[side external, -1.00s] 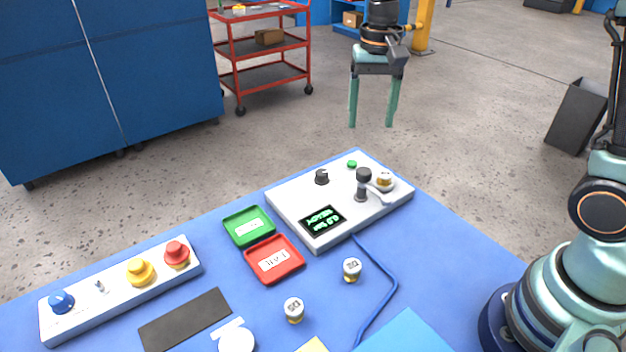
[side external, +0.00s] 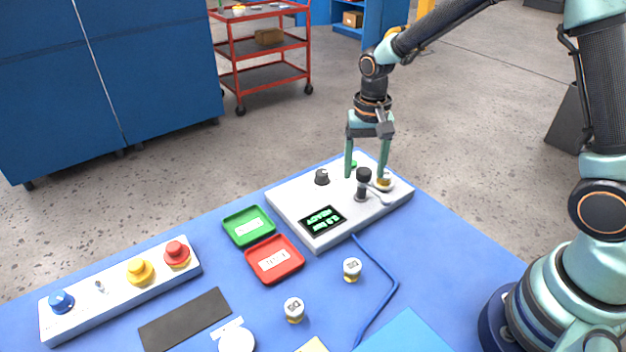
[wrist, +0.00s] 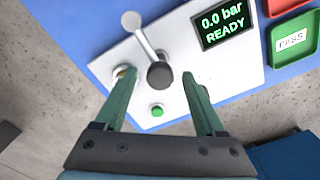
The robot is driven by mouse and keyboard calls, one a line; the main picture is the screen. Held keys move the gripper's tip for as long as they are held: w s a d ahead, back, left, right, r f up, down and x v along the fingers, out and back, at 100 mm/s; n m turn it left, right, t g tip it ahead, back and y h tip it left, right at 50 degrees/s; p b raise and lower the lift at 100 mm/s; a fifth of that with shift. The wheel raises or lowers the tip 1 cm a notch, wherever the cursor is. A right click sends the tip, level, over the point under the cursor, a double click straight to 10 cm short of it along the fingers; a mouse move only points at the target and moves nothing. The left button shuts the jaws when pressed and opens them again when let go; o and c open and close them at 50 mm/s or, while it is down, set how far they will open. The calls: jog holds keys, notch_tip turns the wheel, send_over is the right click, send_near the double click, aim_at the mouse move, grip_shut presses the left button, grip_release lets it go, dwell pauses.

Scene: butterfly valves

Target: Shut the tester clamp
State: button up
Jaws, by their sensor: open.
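The tester (side external: 290,215) is a white box on the blue table, with a lit screen (wrist: 223,24) reading 0.0 bar READY. Its clamp (side external: 362,188) has an upright black knob (wrist: 160,75) and a pale lever (wrist: 146,42) with a round grey end. A valve (side external: 386,183) sits at the tester's right end; in the wrist view it is mostly hidden behind the left finger. My gripper (side external: 366,177) is open and empty, pointing down over the tester. In the wrist view its fingers (wrist: 158,79) appear on either side of the black knob; contact cannot be told.
A green button (wrist: 157,111) and a black dial (side external: 321,177) are on the tester. Green (side external: 247,227) and red (side external: 273,260) trays lie left of it. Two loose valves (side external: 352,269) (side external: 293,309) and a blue cable (side external: 391,290) are in front. A button panel (side external: 120,290) stands left.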

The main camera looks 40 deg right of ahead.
grip_shut()
dwell(1.4)
